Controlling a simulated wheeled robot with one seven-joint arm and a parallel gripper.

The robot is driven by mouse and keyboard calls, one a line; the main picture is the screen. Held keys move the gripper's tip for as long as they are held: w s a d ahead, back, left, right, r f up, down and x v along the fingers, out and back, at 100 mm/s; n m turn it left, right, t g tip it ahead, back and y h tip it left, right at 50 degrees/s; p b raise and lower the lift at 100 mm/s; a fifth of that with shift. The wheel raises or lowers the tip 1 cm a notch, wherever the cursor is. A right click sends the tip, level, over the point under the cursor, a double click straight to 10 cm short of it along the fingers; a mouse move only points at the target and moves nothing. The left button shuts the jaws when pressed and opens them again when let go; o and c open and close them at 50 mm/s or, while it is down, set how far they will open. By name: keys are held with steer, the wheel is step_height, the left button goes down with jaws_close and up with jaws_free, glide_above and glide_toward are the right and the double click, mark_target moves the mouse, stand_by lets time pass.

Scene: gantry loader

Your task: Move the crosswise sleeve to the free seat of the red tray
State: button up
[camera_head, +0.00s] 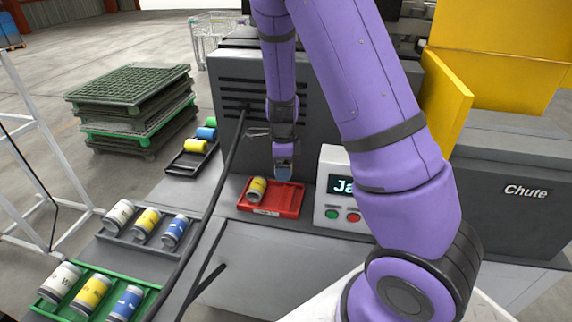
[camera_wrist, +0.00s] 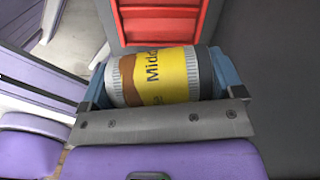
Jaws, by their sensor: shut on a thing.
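In the head view the red tray (camera_head: 262,211) lies on the grey bench. A yellow sleeve with grey ends (camera_head: 257,188) sits in its left part, and its right part looks empty. My gripper (camera_head: 284,174) points down over the right back part of the tray. In the wrist view my gripper is shut on a yellow and brown sleeve (camera_wrist: 172,75) with grey ends and the lettering "Midd". It lies across between the blue fingers. Red tray surface (camera_wrist: 165,22) shows beyond it. In the head view the held sleeve is hidden by the gripper.
A black tray (camera_head: 181,170) with several sleeves lies at the left back. A grey tray (camera_head: 118,237) and a green tray (camera_head: 62,308) hold sleeves nearer by. A control box (camera_head: 337,200) stands close right of the red tray. A dark cable crosses the bench.

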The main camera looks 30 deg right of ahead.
mark_target(286, 199)
steer(key=shift+s+d+r+m, duration=0.15)
steer(key=shift+s+m, duration=0.15)
steer(key=shift+m, duration=0.6)
steer(key=shift+d, duration=0.1)
steer(key=shift+f, duration=5.25)
steer(key=o, duration=0.9)
steer(key=shift+r, duration=8.4)
